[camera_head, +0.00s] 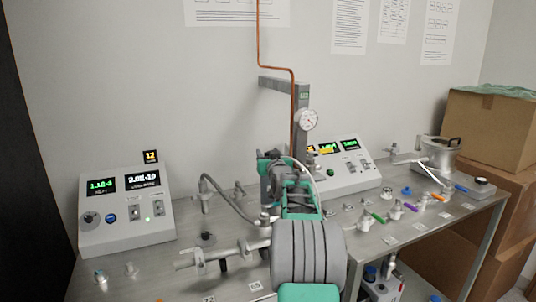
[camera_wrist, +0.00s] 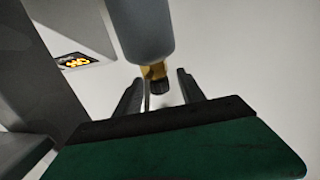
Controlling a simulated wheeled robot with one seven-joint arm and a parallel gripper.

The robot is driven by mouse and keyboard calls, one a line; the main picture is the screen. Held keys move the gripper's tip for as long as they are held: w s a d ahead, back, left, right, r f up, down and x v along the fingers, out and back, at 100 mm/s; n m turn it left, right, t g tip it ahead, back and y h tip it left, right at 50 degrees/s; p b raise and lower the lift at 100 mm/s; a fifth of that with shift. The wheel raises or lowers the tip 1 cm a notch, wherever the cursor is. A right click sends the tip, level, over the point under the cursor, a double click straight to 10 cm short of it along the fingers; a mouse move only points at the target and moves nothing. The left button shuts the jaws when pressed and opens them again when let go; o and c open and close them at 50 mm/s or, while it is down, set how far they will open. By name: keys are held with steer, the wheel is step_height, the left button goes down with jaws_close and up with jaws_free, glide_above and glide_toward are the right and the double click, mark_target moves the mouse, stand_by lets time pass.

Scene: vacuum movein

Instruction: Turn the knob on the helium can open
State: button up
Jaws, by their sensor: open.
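In the wrist view a grey cylinder (camera_wrist: 140,28), which looks like the helium can, comes in from the top, tilted. A brass valve fitting (camera_wrist: 152,70) is at its end, with a small dark ribbed knob (camera_wrist: 160,86) on it. My gripper (camera_wrist: 160,88) is open; one finger is on each side of the knob, with a visible gap on both sides. Whether the fingers reach past the knob in depth, I cannot tell. In the head view my own arm covers the fingertips, and I cannot make out the can.
The steel bench (camera_head: 340,237) carries a left control box (camera_head: 127,212), a right control box (camera_head: 345,170), and a pipe assembly (camera_head: 240,250) close to my arm. A copper tube (camera_head: 259,40) and gauge (camera_head: 307,119) rise behind the arm. Cardboard boxes (camera_head: 490,128) stand at right.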

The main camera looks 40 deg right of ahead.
steer(key=shift+c, duration=0.2)
jaws_close()
stand_by(0.4)
